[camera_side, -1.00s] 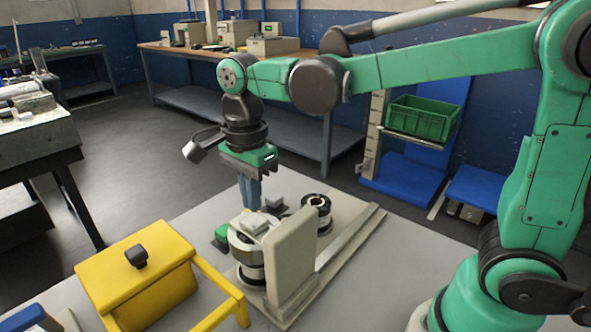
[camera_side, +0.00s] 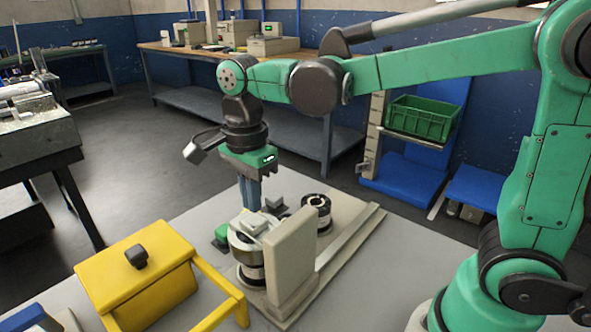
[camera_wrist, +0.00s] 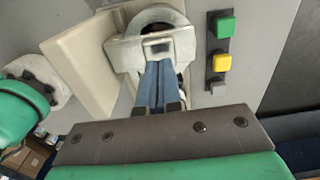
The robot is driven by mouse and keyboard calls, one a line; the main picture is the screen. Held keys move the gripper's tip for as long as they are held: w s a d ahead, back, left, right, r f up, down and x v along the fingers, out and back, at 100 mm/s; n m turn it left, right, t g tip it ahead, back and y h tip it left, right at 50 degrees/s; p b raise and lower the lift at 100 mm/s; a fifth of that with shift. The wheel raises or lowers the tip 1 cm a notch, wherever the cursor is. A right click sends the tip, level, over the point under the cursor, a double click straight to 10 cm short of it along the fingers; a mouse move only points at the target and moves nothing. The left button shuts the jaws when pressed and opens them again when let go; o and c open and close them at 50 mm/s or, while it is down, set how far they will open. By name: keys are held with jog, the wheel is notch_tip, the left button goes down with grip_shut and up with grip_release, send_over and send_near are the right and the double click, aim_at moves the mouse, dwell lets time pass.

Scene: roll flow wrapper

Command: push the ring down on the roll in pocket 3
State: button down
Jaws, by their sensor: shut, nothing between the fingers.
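My gripper (camera_side: 252,208) has two blue fingers pressed together, pointing down with nothing between them. In the side view the fingertips are just behind and above the cream ring-shaped head (camera_side: 246,240) over the front roll (camera_side: 252,272). In the wrist view my gripper (camera_wrist: 160,64) reaches toward the near side of the cream ring (camera_wrist: 150,22), by its small block (camera_wrist: 158,46). I cannot tell whether the tips touch it. The roll under the ring is mostly hidden. Another dark-rimmed roll (camera_side: 317,205) stands farther back. Pocket numbers are not readable.
An upright beige panel (camera_side: 291,258) stands right beside the front roll. Green (camera_wrist: 224,27) and yellow (camera_wrist: 221,62) buttons lie to the right in the wrist view. A yellow lidded box (camera_side: 150,285) stands front left. The tabletop (camera_side: 400,268) right of the machine is clear.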

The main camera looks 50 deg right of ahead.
aim_at(254, 220)
jog(key=shift+f, duration=2.35)
jog(key=shift+r, duration=4.3)
